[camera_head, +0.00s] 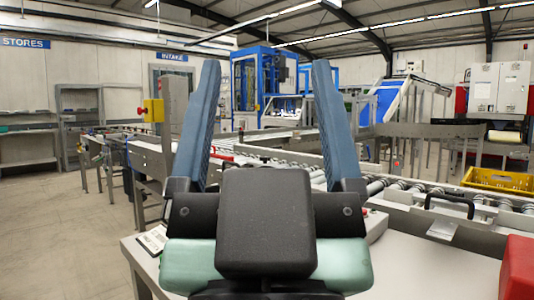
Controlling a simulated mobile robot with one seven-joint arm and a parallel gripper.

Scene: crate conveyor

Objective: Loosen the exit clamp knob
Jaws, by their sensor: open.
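My gripper (265,65) fills the middle of the view. Its two long blue fingers point up and stand wide apart, with nothing between them. I cannot make out the exit clamp knob; my gripper hides part of the conveyor behind it. A roller conveyor (405,193) runs behind the gripper and off to the right. A black handle (450,199) stands at its near side, on the right. My gripper appears apart from the handle and the conveyor.
A grey table top (430,272) lies in front, with a red object (519,268) at its right corner. A yellow crate (500,180) sits by the rollers at right. A yellow control box (153,110) stands left. Open floor (60,235) lies at left.

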